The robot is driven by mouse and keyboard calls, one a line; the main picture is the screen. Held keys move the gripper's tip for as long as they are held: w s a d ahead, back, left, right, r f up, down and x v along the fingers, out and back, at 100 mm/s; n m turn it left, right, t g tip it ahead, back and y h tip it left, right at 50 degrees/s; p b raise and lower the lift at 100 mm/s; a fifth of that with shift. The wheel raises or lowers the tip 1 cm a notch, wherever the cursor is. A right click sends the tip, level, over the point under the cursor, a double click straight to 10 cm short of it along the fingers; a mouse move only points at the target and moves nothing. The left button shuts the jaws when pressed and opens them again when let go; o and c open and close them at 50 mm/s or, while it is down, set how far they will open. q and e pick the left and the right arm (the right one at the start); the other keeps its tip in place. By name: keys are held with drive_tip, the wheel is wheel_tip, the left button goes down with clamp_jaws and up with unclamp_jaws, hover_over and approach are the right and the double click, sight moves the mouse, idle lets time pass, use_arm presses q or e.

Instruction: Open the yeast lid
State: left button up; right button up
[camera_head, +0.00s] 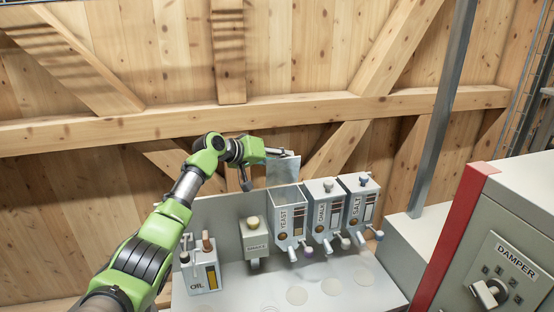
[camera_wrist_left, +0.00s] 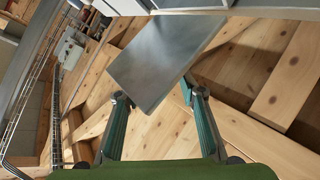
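The yeast dispenser (camera_head: 288,217) is a grey box labelled YEAST, left of two similar boxes on the wall unit. Its lid (camera_head: 283,171) is a flat grey metal plate, raised and standing roughly upright above the box's back edge. The lid also fills the upper middle of the left wrist view (camera_wrist_left: 165,62), tilted. My left gripper (camera_head: 285,153) is at the lid's upper edge. In the left wrist view my left gripper's fingers (camera_wrist_left: 156,95) are spread, with their tips at two edges of the plate; I cannot tell how firmly they touch. My right gripper is not in view.
The chalk box (camera_head: 323,209) and salt box (camera_head: 358,202) stand right of yeast, lids closed. A smaller box with a yellow knob (camera_head: 254,238) and an oil container (camera_head: 200,270) are to the left. A wooden wall is behind; the damper cabinet (camera_head: 500,262) is at right.

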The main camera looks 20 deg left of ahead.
use_arm(q)
drive_tip(key=v, duration=1.2)
idle(0.3)
